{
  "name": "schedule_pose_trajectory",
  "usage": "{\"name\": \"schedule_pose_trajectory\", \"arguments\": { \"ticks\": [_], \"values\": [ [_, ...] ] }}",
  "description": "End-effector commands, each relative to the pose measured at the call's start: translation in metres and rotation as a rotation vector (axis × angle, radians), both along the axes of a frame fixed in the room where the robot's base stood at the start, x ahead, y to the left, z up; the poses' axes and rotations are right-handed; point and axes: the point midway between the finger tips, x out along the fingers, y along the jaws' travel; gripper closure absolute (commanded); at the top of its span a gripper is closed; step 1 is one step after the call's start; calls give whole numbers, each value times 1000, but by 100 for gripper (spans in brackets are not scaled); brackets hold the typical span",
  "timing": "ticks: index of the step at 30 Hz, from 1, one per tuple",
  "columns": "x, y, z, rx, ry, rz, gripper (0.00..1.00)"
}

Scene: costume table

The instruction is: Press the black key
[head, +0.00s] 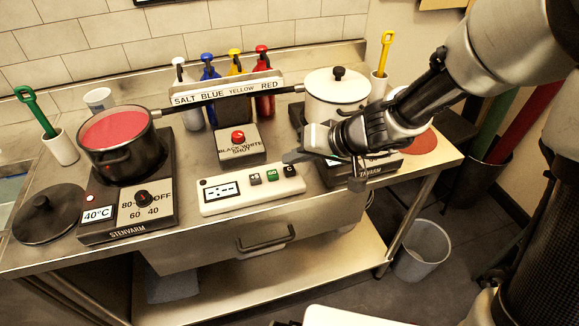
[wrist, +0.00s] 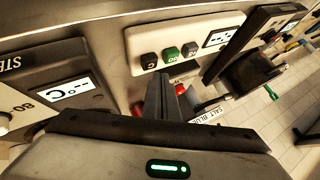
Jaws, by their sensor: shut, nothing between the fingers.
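A white control panel (head: 235,203) lies on the steel table with a small display at its left and three keys to the right of it. The black key (head: 289,171), marked C, is the rightmost, beside the green key (head: 272,175) and a dark grey key (head: 255,179). In the wrist view the black key (wrist: 149,61) is the one farthest from the display. My gripper (head: 289,157) is shut and empty, its tips just behind and above the black key in the head view. In the wrist view my gripper (wrist: 166,84) points toward the key row, with a visible gap to the keys.
A box with a red button (head: 238,137) stands behind the panel. Bottles stand along the back. A lid (head: 45,215) lies far left.

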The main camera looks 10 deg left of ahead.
Motion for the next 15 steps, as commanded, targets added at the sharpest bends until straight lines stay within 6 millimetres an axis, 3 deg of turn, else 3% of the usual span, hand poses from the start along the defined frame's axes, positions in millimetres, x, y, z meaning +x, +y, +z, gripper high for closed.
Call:
{"name": "schedule_pose_trajectory", "arguments": {
  "ticks": [8, 15],
  "values": [
    [0, 0, 1, 0, 0, 0, 100],
    [0, 0, 24, 0, -2, 1, 100]
  ]
}}
